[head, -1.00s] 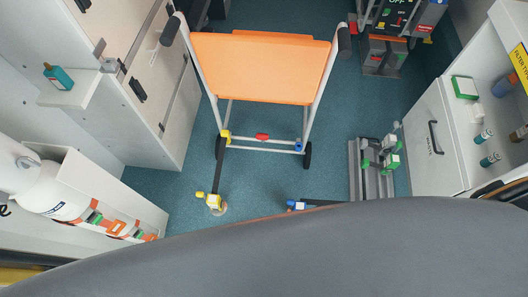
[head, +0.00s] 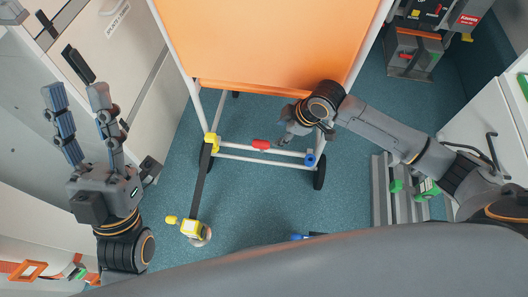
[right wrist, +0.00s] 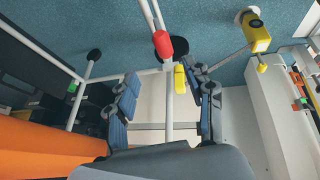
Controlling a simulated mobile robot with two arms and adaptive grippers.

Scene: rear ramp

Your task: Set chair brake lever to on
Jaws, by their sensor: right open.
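The orange chair (head: 265,45) has a white tube frame and black wheels. A red lever (head: 260,145), apparently the brake lever, sits on its low crossbar; it also shows in the right wrist view (right wrist: 170,45). I cannot tell its setting. My right gripper (head: 290,132) is just right of the red lever, apart from it in the head view. In the right wrist view its fingers (right wrist: 160,78) are spread, with a white frame tube between them and the lever beyond the tips. My left gripper (head: 76,92) is open and empty at the left, away from the chair.
A yellow clip (head: 211,143) and a blue clip (head: 310,160) are on the chair frame. A yellow strap fitting (head: 193,228) lies on the floor. A grey rack with green parts (head: 385,190) stands at right. White cabinets line both sides; floor below the chair is mostly clear.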

